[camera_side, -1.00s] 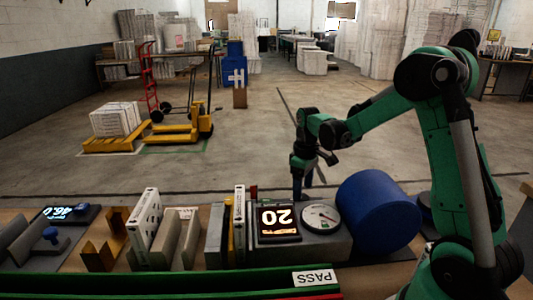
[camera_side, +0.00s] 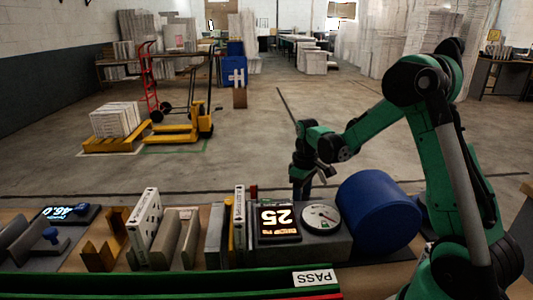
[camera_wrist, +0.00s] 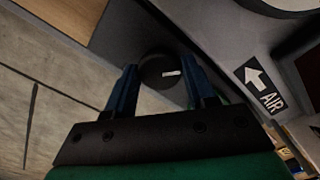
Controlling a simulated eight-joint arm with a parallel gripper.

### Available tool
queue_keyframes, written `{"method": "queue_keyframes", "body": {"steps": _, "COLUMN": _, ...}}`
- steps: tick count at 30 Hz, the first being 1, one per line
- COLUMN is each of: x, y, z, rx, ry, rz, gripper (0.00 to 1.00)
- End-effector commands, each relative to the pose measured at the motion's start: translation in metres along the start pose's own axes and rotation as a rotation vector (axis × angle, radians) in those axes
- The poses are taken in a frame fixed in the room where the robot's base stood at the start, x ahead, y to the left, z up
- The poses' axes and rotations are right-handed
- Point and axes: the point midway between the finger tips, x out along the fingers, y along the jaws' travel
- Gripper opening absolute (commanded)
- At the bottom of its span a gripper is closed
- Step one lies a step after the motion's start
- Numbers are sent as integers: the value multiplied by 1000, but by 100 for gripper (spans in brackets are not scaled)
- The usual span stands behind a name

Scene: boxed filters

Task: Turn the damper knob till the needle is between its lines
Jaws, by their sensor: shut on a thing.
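The damper knob (camera_wrist: 160,72) is dark and round with a white mark. In the wrist view it sits between the two blue fingers of my gripper (camera_wrist: 164,80), which is shut on it. In the side view my gripper (camera_side: 302,184) points down behind the gauge box; the knob is hidden there. The round white gauge (camera_side: 321,217) is on top of the grey box (camera_side: 340,243). Its needle shows dark, but its place against the lines is too small to tell. The display (camera_side: 279,222) beside the gauge reads 25, upside down in this view.
Upright boxed filters (camera_side: 144,226) and grey slabs stand to the left. A green rail (camera_side: 170,284) with a PASS label (camera_side: 314,278) runs along the front. An AIR arrow label (camera_wrist: 260,88) is beside my gripper.

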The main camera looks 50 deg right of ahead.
Motion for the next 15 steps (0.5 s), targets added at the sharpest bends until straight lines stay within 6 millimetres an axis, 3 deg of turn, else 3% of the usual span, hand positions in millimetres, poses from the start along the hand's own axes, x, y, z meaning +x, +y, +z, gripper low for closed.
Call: {"method": "queue_keyframes", "body": {"steps": 15, "x": -1, "y": 0, "z": 0, "rx": 338, "ry": -1, "rz": -1, "gripper": 0}}
